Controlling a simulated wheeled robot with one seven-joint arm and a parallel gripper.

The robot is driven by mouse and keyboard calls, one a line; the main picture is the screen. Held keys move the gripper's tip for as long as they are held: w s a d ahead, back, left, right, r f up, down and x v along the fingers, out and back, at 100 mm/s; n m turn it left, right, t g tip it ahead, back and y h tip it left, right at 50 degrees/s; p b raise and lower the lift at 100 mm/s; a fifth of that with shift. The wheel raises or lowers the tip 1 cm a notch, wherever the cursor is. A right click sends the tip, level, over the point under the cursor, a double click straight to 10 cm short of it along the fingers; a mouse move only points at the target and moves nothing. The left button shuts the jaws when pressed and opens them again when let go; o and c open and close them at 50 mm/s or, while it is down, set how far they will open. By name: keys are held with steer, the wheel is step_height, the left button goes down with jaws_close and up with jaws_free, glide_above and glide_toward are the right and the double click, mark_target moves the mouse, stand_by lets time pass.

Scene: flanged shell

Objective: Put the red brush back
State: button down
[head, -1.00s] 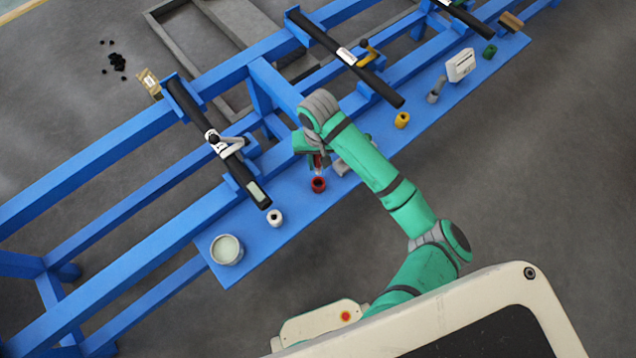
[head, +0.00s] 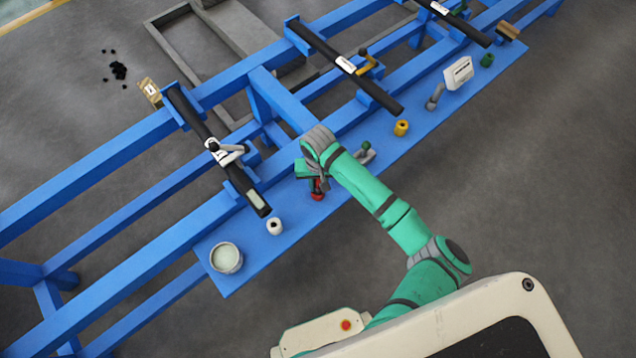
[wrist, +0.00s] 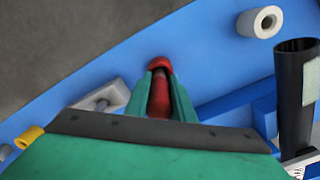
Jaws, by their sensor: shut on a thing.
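My gripper (head: 313,178) is low over the blue shelf and shut on the red brush (wrist: 158,98). In the wrist view the brush's red body lies between the two green fingers. A red cup-like holder (wrist: 159,64) shows at the fingertips, and it also shows in the head view (head: 318,196) on the shelf just under my gripper. The brush's lower end meets or overlaps the holder in both views. I cannot tell how deep it sits in it.
A black tube (head: 205,140) rises close on the left.

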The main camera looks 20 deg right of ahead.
steer(key=c, duration=1.5)
jaws_free()
steer(key=shift+w, duration=0.1)
steer(key=shift+f, duration=0.1)
step_height(320, 180, up, 11)
steer(key=shift+d+f, duration=0.15)
